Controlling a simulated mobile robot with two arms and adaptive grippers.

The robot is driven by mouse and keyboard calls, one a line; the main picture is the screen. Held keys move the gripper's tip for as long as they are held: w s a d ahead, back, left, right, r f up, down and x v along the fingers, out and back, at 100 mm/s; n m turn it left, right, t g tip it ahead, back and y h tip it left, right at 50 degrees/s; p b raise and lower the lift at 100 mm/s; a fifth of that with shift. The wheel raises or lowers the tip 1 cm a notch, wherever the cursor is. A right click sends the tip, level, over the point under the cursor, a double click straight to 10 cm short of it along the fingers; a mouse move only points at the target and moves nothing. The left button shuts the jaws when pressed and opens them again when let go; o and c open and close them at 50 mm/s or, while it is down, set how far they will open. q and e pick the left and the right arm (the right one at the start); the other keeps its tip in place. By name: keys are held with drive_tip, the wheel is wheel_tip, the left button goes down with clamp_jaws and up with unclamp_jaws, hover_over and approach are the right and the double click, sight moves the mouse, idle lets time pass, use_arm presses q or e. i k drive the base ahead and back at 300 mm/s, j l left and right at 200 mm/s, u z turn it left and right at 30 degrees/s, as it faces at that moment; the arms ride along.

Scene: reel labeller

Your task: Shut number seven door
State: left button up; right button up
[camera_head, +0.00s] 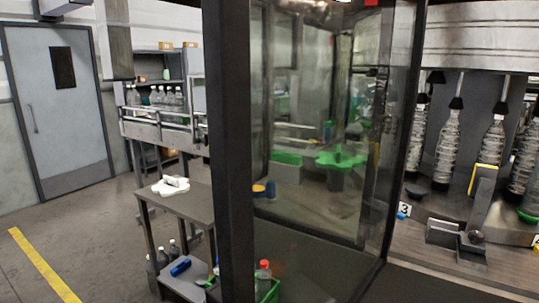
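A glass door or panel (325,100) in a dark frame (229,150) stands in the middle of the head view. Machine parts with green pieces show through the glass. To its right, the machine interior with bottles is in plain view with no glass in front of it. A label reading 3 (404,208) sits on the machine bed. I can read no number seven, so I cannot tell whether this panel is the number seven door. Neither of my grippers is in view.
A small dark table (190,207) with a white cloth-like item (171,186) stands left of the panel. Bottles and a green crate (268,291) are low beside it. A conveyor with bottles (160,98) is behind. Open floor with a yellow line (42,264) lies left.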

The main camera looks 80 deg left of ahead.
sight(226, 24)
drive_tip(key=k+j+u, duration=0.1)
drive_tip(key=j, duration=0.25)
drive_tip(key=k+j+u, duration=0.1)
drive_tip(key=j, duration=0.3)
drive_tip(key=k+j+u, duration=0.1)
drive_tip(key=j, duration=0.3)
drive_tip(key=k+j+u, duration=0.1)
drive_tip(key=j, duration=0.3)
drive_tip(key=i+j, duration=0.2)
drive_tip(key=j, duration=0.25)
